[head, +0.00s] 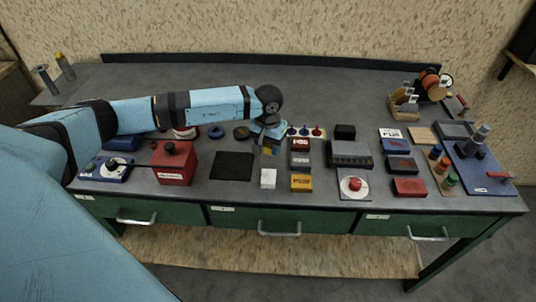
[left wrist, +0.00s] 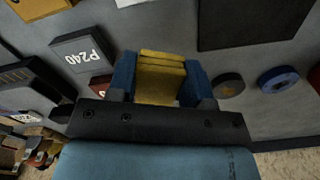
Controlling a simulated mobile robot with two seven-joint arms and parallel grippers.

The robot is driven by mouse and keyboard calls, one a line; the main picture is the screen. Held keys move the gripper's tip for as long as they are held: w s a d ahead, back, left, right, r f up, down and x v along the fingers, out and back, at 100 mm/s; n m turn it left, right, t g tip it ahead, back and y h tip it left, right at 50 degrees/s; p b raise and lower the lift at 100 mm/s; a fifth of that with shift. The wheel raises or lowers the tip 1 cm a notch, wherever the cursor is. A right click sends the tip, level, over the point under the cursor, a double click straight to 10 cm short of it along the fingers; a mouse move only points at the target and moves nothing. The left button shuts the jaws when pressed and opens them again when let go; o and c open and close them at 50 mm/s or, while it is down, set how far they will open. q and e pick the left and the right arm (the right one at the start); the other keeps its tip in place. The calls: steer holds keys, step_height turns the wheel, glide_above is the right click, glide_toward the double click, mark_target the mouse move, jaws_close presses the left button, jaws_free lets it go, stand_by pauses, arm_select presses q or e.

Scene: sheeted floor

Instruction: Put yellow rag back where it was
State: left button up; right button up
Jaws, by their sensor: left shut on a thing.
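The yellow rag (left wrist: 160,78) is a folded stack between the two blue fingers of my left gripper (left wrist: 160,80) in the left wrist view. The gripper is shut on it. In the head view my left gripper (head: 267,141) is over the middle of the bench (head: 330,98), pointing down, with a bit of yellow showing at its tips. Whether the rag touches the bench top is hard to tell. My right gripper is not in view.
Left of the gripper are a dark ring (head: 241,132) and a blue ring (head: 216,132). In front are a black mat (head: 232,166) and a white block (head: 268,179). Sanding blocks, including the grey P240 (left wrist: 85,48), stand close to its right. The bench's back strip is clear.

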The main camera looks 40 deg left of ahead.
mark_target(268, 162)
arm_select(q)
step_height(268, 162, down, 4)
steer(key=shift+f, duration=0.25)
steer(key=shift+f, duration=0.2)
steer(key=o, duration=0.6)
